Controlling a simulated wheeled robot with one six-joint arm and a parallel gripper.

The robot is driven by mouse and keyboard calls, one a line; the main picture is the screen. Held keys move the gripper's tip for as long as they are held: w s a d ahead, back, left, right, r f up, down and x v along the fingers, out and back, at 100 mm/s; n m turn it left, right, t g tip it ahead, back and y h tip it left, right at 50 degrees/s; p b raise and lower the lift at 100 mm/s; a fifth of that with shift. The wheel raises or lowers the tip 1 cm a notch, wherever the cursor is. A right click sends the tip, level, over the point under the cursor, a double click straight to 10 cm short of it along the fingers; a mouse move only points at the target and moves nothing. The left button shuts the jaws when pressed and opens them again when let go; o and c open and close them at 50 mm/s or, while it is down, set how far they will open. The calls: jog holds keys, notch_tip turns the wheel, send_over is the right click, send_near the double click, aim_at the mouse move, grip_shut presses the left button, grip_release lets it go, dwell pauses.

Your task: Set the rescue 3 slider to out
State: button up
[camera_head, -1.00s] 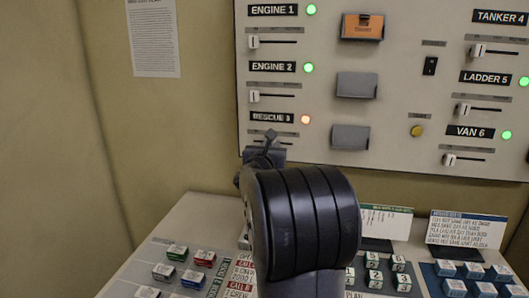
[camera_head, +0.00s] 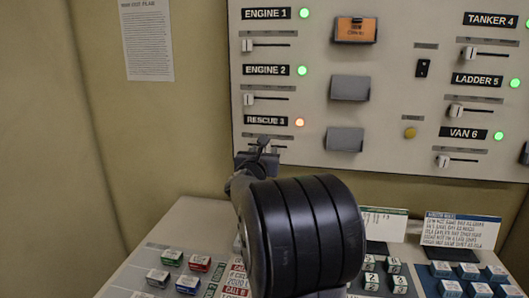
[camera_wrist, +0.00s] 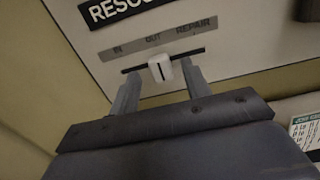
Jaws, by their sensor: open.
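The rescue 3 slider knob (camera_wrist: 160,68) is a small white block with a dark line, on a dark slot in the wrist view. It stands near the middle of the slot, about below the OUT label (camera_wrist: 152,39), between IN and REPAIR. My gripper (camera_wrist: 159,70) is open, with one finger on each side of the knob and a visible gap to each. In the head view my gripper (camera_head: 257,158) is at the panel just below the RESCUE 3 label (camera_head: 266,120) and hides the knob. The light beside that label is orange.
The ENGINE 2 slider (camera_head: 249,99) and ENGINE 1 slider (camera_head: 248,46) are above on the same panel (camera_head: 310,55). A grey flap (camera_head: 345,139) is to the right. Below, the desk (camera_head: 195,222) carries several coloured blocks and cards.

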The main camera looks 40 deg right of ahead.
jog(key=b+v, duration=0.1)
jog(key=v, duration=0.8)
jog(key=p+x, duration=0.2)
jog(key=x, duration=0.9)
jog(key=shift+w+a+p, duration=0.25)
jog(key=shift+w+p, duration=0.05)
jog(key=shift+w, duration=0.05)
